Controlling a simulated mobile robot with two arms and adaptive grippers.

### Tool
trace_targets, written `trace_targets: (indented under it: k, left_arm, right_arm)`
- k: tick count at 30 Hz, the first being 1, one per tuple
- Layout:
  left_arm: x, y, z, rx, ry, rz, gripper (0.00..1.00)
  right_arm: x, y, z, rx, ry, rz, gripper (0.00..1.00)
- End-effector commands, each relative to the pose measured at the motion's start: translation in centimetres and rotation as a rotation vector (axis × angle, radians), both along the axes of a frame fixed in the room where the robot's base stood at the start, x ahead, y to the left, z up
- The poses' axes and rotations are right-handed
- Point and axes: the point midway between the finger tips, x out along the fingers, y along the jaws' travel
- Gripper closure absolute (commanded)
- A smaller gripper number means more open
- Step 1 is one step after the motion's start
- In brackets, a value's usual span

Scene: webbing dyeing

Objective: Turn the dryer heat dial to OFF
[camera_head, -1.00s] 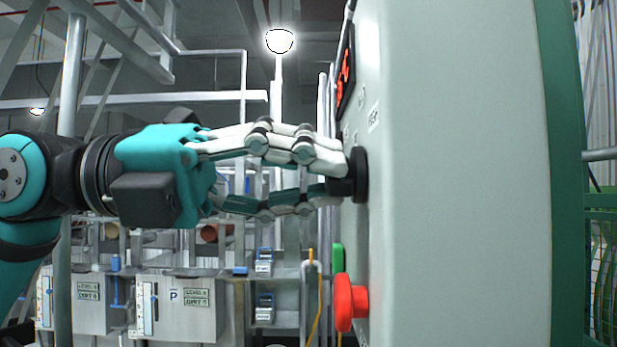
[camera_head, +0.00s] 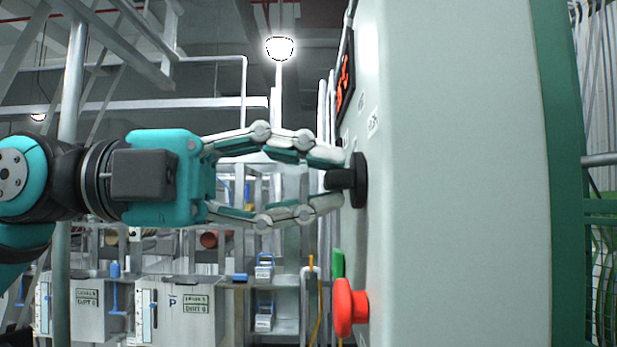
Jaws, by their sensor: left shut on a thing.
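The black dryer heat dial (camera_head: 359,180) sticks out from the left face of a pale grey-green cabinet (camera_head: 455,180), seen nearly edge-on. Its narrow grip bar points toward my left gripper (camera_head: 335,179). The gripper comes in from the left, level with the dial. One finger lies above the bar and one below, and it is shut on the dial's bar. The dial's markings and pointer cannot be read from this angle. My right gripper is not in view.
A red mushroom button (camera_head: 347,307) and a green button (camera_head: 338,277) stick out below the dial. A red-lit display (camera_head: 345,76) sits above it. Grey boxes (camera_head: 180,309) with level gauges stand behind at lower left. Open air lies left of the panel.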

Motion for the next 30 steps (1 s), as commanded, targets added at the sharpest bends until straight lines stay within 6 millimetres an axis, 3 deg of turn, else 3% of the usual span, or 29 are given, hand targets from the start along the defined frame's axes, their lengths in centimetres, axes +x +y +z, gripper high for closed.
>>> trace_targets:
  k: [9, 10, 15, 24, 30]
  left_arm:
    - [0.1, 0.1, 0.2, -0.005, 0.005, 0.002, 1.00]
    - [0.1, 0.1, 0.2, -0.005, 0.005, 0.002, 0.84]
    - [0.1, 0.1, 0.1, -0.003, 0.004, 0.001, 0.63]
    - [0.1, 0.3, 0.0, -0.002, 0.003, 0.001, 0.63]
    - [0.2, 3.0, 0.0, -0.004, 0.004, 0.006, 0.63]
  right_arm:
    - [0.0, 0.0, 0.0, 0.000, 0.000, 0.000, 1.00]
    - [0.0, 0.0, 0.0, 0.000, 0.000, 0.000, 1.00]
    - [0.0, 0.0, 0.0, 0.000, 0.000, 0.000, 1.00]
    - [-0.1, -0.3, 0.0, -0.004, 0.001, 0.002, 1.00]
    - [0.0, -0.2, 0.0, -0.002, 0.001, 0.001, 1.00]
